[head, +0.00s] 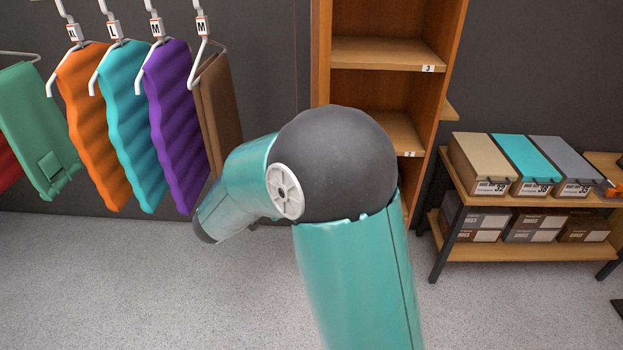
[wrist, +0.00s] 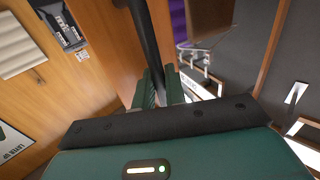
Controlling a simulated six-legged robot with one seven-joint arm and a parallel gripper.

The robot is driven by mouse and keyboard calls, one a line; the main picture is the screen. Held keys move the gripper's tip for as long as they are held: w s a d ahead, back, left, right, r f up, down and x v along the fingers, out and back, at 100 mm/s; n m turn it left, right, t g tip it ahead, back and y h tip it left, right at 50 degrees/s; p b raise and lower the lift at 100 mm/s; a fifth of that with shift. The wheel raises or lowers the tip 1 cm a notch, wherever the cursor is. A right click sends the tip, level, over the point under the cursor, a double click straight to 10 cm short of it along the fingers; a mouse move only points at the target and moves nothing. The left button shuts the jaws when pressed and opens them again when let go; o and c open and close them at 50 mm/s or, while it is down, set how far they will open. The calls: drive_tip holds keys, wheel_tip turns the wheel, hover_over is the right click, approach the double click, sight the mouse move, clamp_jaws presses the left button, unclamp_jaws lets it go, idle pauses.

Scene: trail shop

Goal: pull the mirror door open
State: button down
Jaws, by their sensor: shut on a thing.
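In the wrist view, my gripper (wrist: 158,84) has its two green fingers closed around a dark upright bar handle (wrist: 144,40). The bar runs from between the fingers up to the top edge. Wooden panelling stands close behind and to the left of it. I cannot tell for sure which surface is the mirror door or how far it stands open. In the head view, my arm reaches away to the left and down, and my gripper and the handle do not show there.
Hanging sleeping pads, one purple (head: 175,125), are at the left in the head view. A tall wooden shelf unit (head: 320,60) stands behind my arm. A low rack (head: 520,250) with boxes is at the right. Grey floor (head: 110,290) lies clear at the front left.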

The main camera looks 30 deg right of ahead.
drive_tip(key=shift+w, duration=0.1)
drive_tip(key=c, duration=1.5)
unclamp_jaws()
drive_tip(key=shift+c, duration=0.2)
drive_tip(key=v, duration=1.3)
drive_tip(key=shift+a, duration=0.4)
